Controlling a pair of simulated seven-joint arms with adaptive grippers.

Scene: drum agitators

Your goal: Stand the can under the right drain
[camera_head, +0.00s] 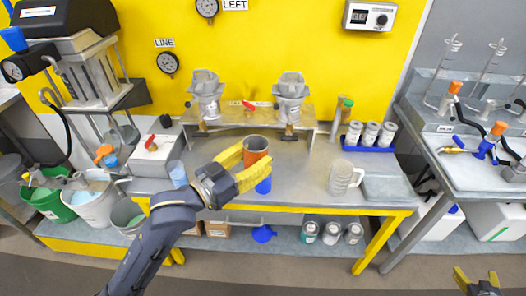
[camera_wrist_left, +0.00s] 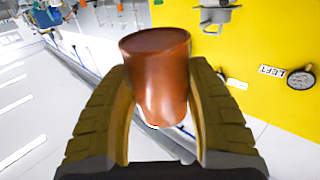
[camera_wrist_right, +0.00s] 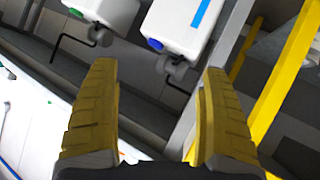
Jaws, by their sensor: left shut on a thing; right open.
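A copper-brown can (camera_head: 256,146) is held upright between the fingers of my left gripper (camera_head: 252,160), above the middle of the bench. In the left wrist view the can (camera_wrist_left: 160,85) fills the space between both fingers. Two grey metal hoppers stand on a raised rack at the back of the bench. The right hopper (camera_head: 291,88) has a drain outlet (camera_head: 289,132) below it; the left hopper (camera_head: 206,92) has another. The can is in front of the rack, between the two outlets in the picture. My right gripper (camera_head: 477,278) is open and empty at the lower right, away from the bench.
A blue cup (camera_head: 264,186) shows just below my left gripper. A clear mug (camera_head: 344,177) and a grey tray (camera_head: 387,188) are on the bench's right. A blue tray (camera_head: 369,148) holds several cans behind them. A white box (camera_head: 152,148) stands at left.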

